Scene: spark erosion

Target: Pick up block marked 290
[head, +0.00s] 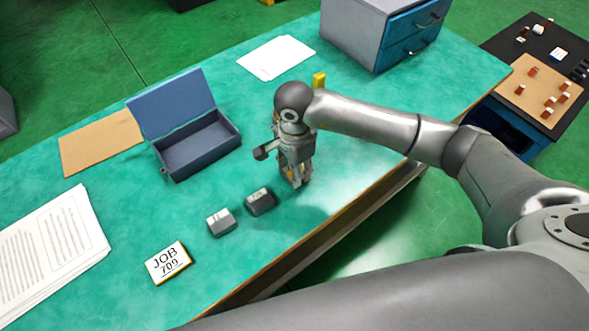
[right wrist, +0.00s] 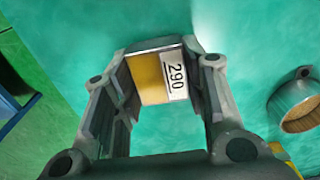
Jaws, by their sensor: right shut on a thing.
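The block marked 290 (right wrist: 160,75) shows in the right wrist view, with a yellow face and a white label reading 290. My right gripper (right wrist: 165,85) has its fingers on either side of it and is shut on it. In the head view my right gripper (head: 297,180) points down low over the green table, near its front edge. The block is mostly hidden there by the fingers, and I cannot tell whether it touches the table. My left gripper is not in view.
Two grey blocks (head: 221,222) (head: 260,201) stand left of the gripper, with a JOB 709 sign (head: 167,262) beyond. An open blue box (head: 200,146), brown sheet (head: 98,143) and papers (head: 50,255) lie left. A drawer unit (head: 385,30) and small yellow object (head: 319,79) stand behind.

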